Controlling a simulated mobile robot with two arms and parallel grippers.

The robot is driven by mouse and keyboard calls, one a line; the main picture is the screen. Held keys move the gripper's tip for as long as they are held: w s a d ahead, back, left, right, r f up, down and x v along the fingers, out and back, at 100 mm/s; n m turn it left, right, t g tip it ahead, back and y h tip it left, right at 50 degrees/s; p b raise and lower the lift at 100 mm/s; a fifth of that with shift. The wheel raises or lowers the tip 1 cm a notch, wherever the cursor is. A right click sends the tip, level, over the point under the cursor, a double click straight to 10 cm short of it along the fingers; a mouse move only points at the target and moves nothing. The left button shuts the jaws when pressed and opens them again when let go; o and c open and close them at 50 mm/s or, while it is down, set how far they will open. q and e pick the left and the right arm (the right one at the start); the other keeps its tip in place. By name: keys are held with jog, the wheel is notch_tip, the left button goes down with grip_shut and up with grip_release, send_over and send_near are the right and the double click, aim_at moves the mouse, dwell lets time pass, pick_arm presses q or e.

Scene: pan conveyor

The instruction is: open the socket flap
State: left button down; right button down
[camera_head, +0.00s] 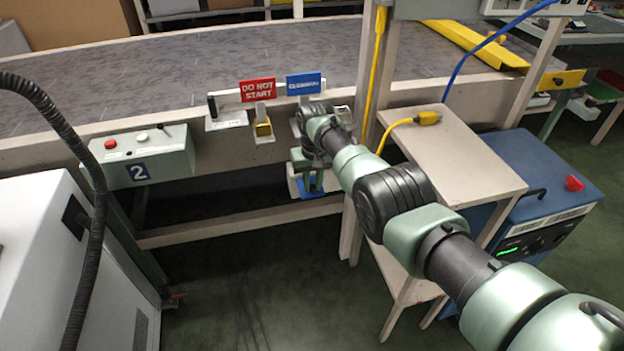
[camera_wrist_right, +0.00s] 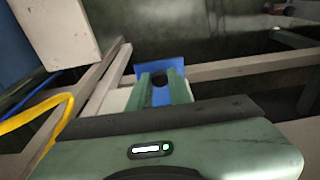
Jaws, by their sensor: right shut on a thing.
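The blue socket flap (camera_head: 312,186) is on a pale socket box (camera_head: 294,184) low on the conveyor frame, under the signs. My right gripper (camera_head: 303,163) reaches down in front of it, and my wrist hides much of the box. In the right wrist view the two green fingers (camera_wrist_right: 161,76) are at the blue flap (camera_wrist_right: 156,64), with a dark round part between them. The fingers are shut on the flap; their exact contact is hard to see. The flap's angle cannot be told. My left gripper is out of view.
A yellow plug (camera_head: 427,118) and cable lie on the pale stand (camera_head: 460,150) right of my arm. A blue machine (camera_head: 545,185) stands beyond it. Red and blue signs (camera_head: 258,90), a padlock (camera_head: 263,127) and control box 2 (camera_head: 150,160) are on the conveyor's front. Floor in front is clear.

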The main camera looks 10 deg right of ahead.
aim_at(313, 196)
dwell(0.4)
jog(key=c, duration=1.3)
grip_release()
jog(key=shift+r, duration=0.1)
jog(key=shift+r+p, duration=0.45)
jog(key=shift+p, duration=0.25)
jog(key=r+p, duration=0.4)
jog(key=p, duration=0.1)
jog(key=s+r+p, duration=0.1)
jog(key=r+p, duration=0.1)
jog(key=p, duration=0.1)
jog(key=shift+r, duration=0.4)
jog(key=shift+f, duration=0.1)
